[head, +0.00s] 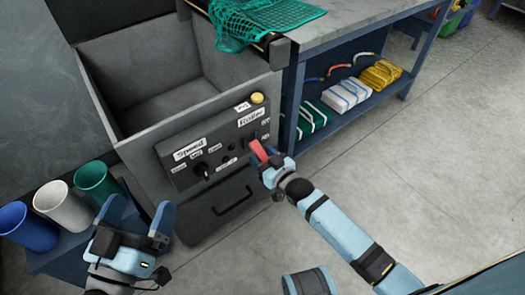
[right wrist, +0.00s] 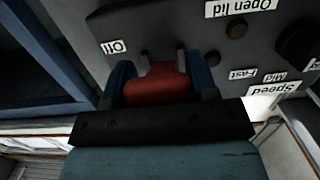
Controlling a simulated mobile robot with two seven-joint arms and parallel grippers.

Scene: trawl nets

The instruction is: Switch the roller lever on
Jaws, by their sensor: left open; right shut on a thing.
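The roller lever has a red handle (head: 258,151) on the dark control panel (head: 222,150), below the "Roller" label (head: 250,116). My right gripper (head: 268,160) is shut on this handle. In the right wrist view the red handle (right wrist: 155,88) sits between the two blue fingers. The "Off" label (right wrist: 114,47) shows upside down beside the lever's base. An "On" label is not readable; the gripper covers part of the panel. The lever's exact setting cannot be told. My left gripper (head: 141,216) is open and empty, in front of the panel's left side.
A black speed knob (head: 202,172) and a yellow button (head: 257,98) are on the panel. Blue, white and green cups (head: 97,180) stand at the left. A bench (head: 345,30) with folded nets on its shelf is at the right. The floor at right is clear.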

